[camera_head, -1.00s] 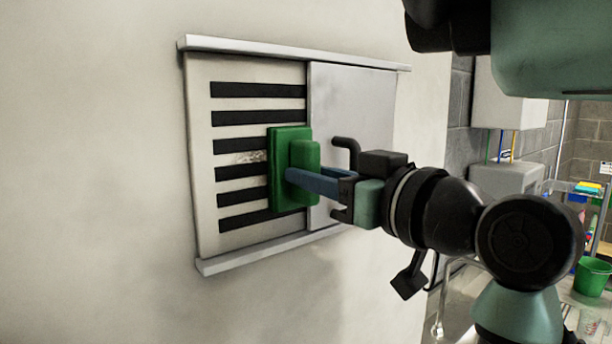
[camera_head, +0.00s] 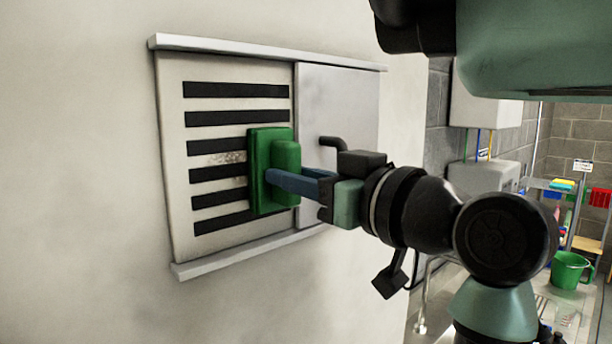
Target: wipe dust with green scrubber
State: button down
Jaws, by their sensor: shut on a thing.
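The green scrubber (camera_head: 262,170) is a flat pad with a raised handle. It stands upright against the right part of the slotted vent (camera_head: 172,150) on the wall; whether it presses on the surface I cannot tell. My gripper (camera_head: 280,181) is shut on the scrubber's handle, its blue fingers reaching in from the right. A patch of brownish dust (camera_head: 228,158) shows on the vent between the dark slots, just left of the scrubber. The scrubber hides the right ends of several slots and whatever lies behind it.
A grey sliding panel (camera_head: 345,105) with a dark handle (camera_head: 332,143) covers the vent's right side, close to my gripper. Rails (camera_head: 260,50) run above and below. The wall at left is bare. A green bucket (camera_head: 571,271) and a shelf (camera_head: 550,184) stand far right.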

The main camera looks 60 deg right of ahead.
jog(key=a, duration=0.2)
jog(key=w+a, duration=0.1)
jog(key=a, duration=0.2)
jog(key=w+a, duration=0.1)
jog(key=a, duration=0.2)
jog(key=shift+w+a+r, duration=0.1)
jog(key=shift+a+r, duration=0.1)
jog(key=shift+r, duration=0.2)
jog(key=s+d+p, duration=0.1)
jog(key=s+d, duration=0.2)
jog(key=d, duration=0.7)
jog(key=shift+d, duration=0.3)
dwell(0.8)
jog(key=shift+w, duration=0.1)
